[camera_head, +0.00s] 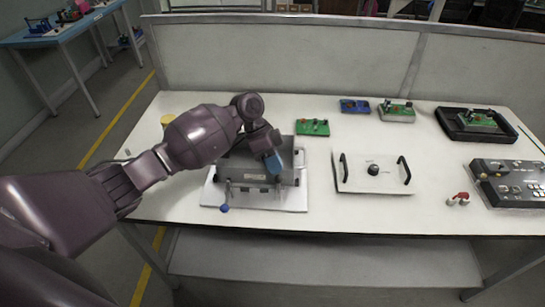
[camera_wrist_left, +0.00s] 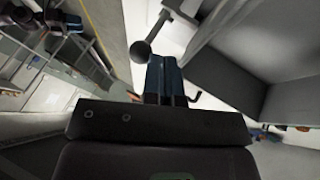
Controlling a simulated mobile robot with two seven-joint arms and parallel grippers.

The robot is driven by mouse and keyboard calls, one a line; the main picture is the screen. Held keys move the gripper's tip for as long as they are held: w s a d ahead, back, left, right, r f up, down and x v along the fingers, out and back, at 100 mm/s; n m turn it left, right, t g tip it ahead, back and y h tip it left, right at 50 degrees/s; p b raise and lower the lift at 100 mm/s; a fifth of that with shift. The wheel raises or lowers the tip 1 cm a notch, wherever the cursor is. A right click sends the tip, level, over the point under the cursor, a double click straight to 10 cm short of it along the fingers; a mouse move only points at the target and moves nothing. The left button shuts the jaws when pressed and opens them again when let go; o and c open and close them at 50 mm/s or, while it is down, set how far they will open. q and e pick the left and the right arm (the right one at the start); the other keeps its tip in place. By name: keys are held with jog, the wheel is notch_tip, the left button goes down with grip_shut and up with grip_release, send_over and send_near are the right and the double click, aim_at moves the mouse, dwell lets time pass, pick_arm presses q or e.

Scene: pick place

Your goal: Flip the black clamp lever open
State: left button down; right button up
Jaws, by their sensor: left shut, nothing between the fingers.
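A grey metal box fixture (camera_head: 250,178) sits on a white base plate (camera_head: 293,203) on the table. At its front left, a small lever with a dark bluish ball knob (camera_head: 224,208) sticks out towards me. My left gripper (camera_head: 273,164), with blue fingertips, is over the right part of the fixture, pointing down. In the left wrist view the fingers (camera_wrist_left: 166,77) are shut with nothing between them. A dark lever with a round knob (camera_wrist_left: 140,51) shows just past the fingertips there; I cannot tell if they touch. My right gripper is not in view.
A white panel with two black handles (camera_head: 350,180) lies right of the fixture. A green board (camera_head: 313,127) is behind it. A control box (camera_head: 508,182) and a small red-topped part (camera_head: 461,197) are at the right. The table's front strip is mostly clear.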

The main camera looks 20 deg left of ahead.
pick_arm(q)
jog(key=shift+s, duration=0.1)
dwell(0.3)
jog(key=shift+s+r+t+p, duration=0.2)
jog(key=shift+t+p, duration=0.2)
jog(key=shift+p, duration=0.05)
